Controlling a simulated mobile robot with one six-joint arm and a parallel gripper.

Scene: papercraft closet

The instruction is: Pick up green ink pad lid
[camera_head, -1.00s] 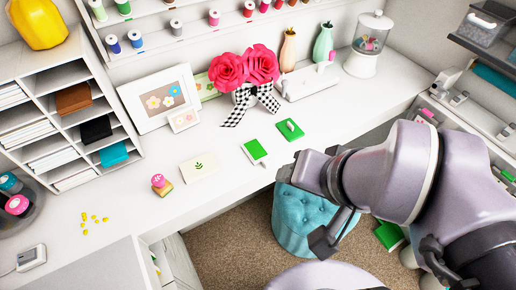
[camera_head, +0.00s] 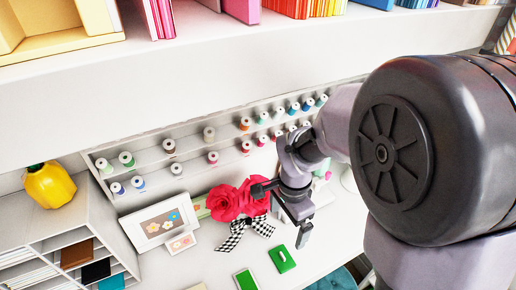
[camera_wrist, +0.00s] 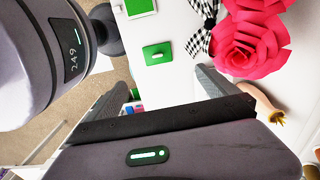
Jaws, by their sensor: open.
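The green ink pad lid (camera_head: 282,259) lies flat on the white desk, a green square with a small pale handle on top. It also shows in the wrist view (camera_wrist: 157,54), beyond the fingers. The green ink pad (camera_head: 246,280) lies left of it, cut by the bottom edge; the wrist view shows part of it (camera_wrist: 138,7) at the top. My gripper (camera_head: 281,213) is open and empty, raised above the desk near the red flowers. Its spread fingers also show in the wrist view (camera_wrist: 158,92), apart from the lid.
Red paper flowers (camera_head: 237,199) with a checked bow (camera_head: 243,234) stand just left of my gripper. A framed flower picture (camera_head: 160,225) leans behind. Thread spools line the wall rack (camera_head: 150,155). A teal stool (camera_head: 333,279) stands below the desk edge.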

